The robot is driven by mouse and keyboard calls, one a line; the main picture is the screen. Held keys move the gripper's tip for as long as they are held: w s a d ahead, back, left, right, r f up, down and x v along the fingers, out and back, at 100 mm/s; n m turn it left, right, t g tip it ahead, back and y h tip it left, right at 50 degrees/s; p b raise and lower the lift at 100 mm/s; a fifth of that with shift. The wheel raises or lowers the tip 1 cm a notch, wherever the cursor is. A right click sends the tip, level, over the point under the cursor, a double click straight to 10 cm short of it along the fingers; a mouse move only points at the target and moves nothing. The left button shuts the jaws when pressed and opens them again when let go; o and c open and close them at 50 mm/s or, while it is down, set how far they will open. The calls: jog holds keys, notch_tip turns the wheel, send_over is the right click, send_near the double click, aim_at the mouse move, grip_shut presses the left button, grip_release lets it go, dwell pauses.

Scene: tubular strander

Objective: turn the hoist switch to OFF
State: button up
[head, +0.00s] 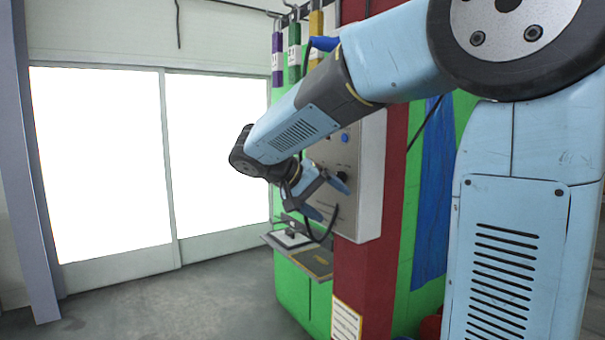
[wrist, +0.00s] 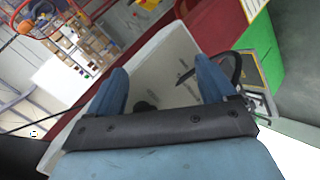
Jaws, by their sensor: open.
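A light grey control panel (head: 369,190) is fixed to the red and green machine. It carries a black knob (head: 343,177), which is probably a switch, and a blue button (head: 344,138). My gripper (head: 334,199) is open and empty in front of the panel's lower part, close to the knob. In the wrist view the panel (wrist: 165,62) fills the space between and beyond my fingers. A slim dark handle (wrist: 185,77) shows between the fingertips, and a dark round knob (wrist: 145,106) sits low by the left finger. Labels are too small to read, so I cannot tell the hoist switch's setting.
A small shelf (head: 322,264) with a flat item juts out below the panel. A dark cable loops beside my gripper. Purple, green and yellow hanging tags (head: 278,60) are above. A blue sheet (head: 436,190) hangs at right. The floor (head: 150,305) at left is clear.

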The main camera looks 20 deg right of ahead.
jog(key=w+a+r+m+t+h, duration=0.35)
jog(key=w+a+h, duration=0.35)
jog(key=w+a, duration=0.6)
jog(key=x, duration=1.2)
jog(key=shift+s+d+n, duration=0.2)
jog(key=shift+d+n, duration=0.15)
jog(key=shift+f, duration=0.15)
jog(key=c, duration=1)
jog(key=shift+a, duration=0.2)
jog(key=shift+c, duration=0.3)
jog(key=shift+d, duration=0.1)
